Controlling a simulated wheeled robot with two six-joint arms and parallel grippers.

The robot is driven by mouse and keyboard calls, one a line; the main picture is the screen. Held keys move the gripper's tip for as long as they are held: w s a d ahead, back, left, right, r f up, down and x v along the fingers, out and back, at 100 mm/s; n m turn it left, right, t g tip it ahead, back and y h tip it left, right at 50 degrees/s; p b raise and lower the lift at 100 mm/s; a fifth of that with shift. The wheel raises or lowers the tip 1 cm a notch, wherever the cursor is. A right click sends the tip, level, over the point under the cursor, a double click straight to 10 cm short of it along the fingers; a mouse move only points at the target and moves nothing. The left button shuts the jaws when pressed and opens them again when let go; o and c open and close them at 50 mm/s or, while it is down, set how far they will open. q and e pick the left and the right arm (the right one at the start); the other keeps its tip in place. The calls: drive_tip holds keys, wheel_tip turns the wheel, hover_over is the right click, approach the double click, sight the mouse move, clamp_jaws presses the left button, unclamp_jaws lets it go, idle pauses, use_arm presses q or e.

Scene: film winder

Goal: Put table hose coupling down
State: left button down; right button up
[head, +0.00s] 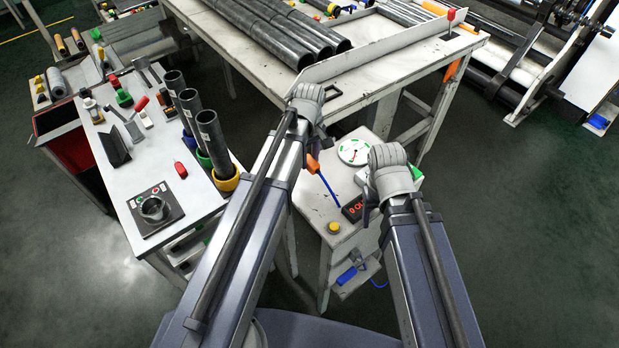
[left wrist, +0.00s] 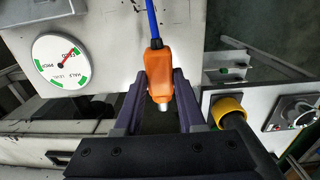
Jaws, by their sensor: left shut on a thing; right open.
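The hose coupling (head: 313,164) is an orange piece with a blue hose (head: 329,188) running from it. My left gripper (head: 314,148) holds it above the small white stand. In the left wrist view the orange coupling (left wrist: 160,72) sits between the two dark fingers of my left gripper (left wrist: 160,85), with a silvery tip toward the palm and the blue hose (left wrist: 153,22) leading away. My right gripper (head: 369,213) is over the right side of the stand; its fingers are mostly hidden by the wrist, and nothing shows in them.
The small white stand (head: 320,262) carries a round dial (head: 355,151), a red digital display (head: 353,209) and a yellow button (head: 334,227). A tool table (head: 122,180) with upright pipes (head: 212,140) stands left. A large bench (head: 390,62) with dark pipes (head: 268,28) is behind.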

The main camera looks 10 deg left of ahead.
sight(309, 183)
use_arm(q)
drive_tip(key=shift+f+b, duration=3.35)
drive_tip(key=shift+f, duration=0.55)
drive_tip(key=shift+f, duration=0.1)
drive_tip(key=shift+f, duration=0.15)
drive_tip(key=c, duration=0.5)
unclamp_jaws()
wheel_tip(309, 183, up, 13)
drive_tip(key=p, duration=1.2)
drive_tip(key=shift+f, duration=0.2)
drive_tip(key=s+d+m+y, duration=0.1)
drive_tip(key=s+d+m, duration=0.8)
drive_tip(key=s+m, duration=0.5)
drive_tip(key=shift+s+d, duration=0.2)
drive_tip(key=shift+s, duration=0.45)
